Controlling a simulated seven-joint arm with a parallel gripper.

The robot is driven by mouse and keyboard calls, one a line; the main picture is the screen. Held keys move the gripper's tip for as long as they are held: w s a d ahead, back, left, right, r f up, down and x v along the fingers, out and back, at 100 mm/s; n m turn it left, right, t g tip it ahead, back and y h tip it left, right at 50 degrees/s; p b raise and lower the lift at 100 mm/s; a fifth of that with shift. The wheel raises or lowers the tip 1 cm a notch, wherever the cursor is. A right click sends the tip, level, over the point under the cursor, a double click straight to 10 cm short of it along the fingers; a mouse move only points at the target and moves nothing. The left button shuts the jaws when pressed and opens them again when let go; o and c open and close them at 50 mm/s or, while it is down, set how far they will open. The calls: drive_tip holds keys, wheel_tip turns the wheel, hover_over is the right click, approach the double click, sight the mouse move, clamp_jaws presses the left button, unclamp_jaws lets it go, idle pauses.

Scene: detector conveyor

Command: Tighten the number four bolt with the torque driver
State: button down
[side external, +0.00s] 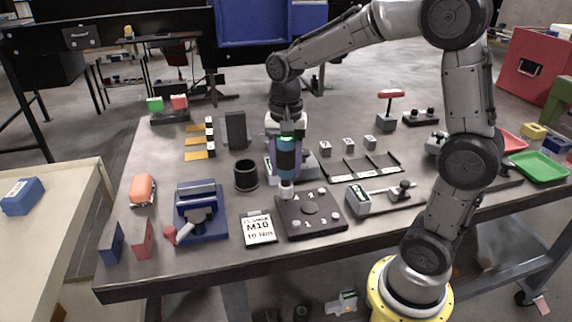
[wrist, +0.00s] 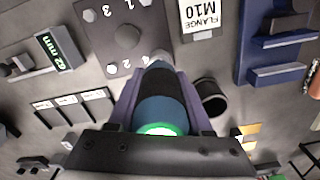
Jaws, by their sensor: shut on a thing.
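My gripper (side external: 287,146) is shut on the torque driver (side external: 288,163), a blue and black upright tool with a green ring. The driver also shows in the wrist view (wrist: 158,112), between the fingers. The dark flange plate (side external: 311,211) lies on the table with a bolt near each corner and printed numbers. The driver's pale lower end is over the plate's far-left corner in the side view. In the wrist view that end is at the corner beside the printed 4 on the plate (wrist: 122,38). The number four bolt is hidden or nearly so; I cannot tell whether the driver touches it.
A card reading M10 (side external: 258,231) lies left of the plate. A black round holder (side external: 246,175) stands behind it, close to the driver. A blue stand (side external: 201,212) is further left. A gauge with a display (side external: 358,199) and a sectioned tray (side external: 357,168) are right.

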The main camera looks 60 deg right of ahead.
sight(286, 147)
drive_tip(key=shift+f, duration=0.85)
idle(3.1)
drive_tip(key=shift+r, duration=3.2)
